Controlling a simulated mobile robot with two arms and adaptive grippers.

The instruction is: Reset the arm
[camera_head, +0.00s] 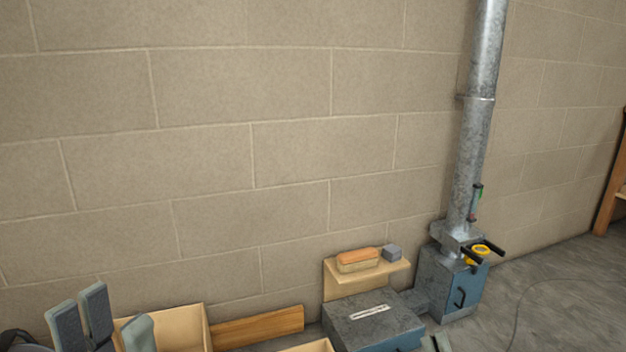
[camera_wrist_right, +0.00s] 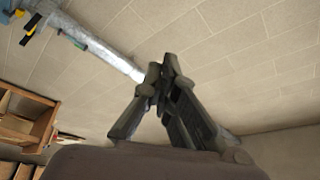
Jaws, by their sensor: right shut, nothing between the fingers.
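My left gripper (camera_head: 112,318) shows at the bottom left of the head view, with its grey finger parts pointing up and apart from one another. I see nothing held between them. My right gripper (camera_wrist_right: 167,70) fills the middle of the right wrist view, with its dark fingers drawn together at the tips and nothing between them.
A wooden box (camera_head: 185,325) stands beside my left gripper. A wooden board (camera_head: 258,328), a grey metal box (camera_head: 372,322) and a wooden shelf with an orange-topped brush (camera_head: 358,260) are along the wall. A metal duct (camera_head: 478,130) rises at right.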

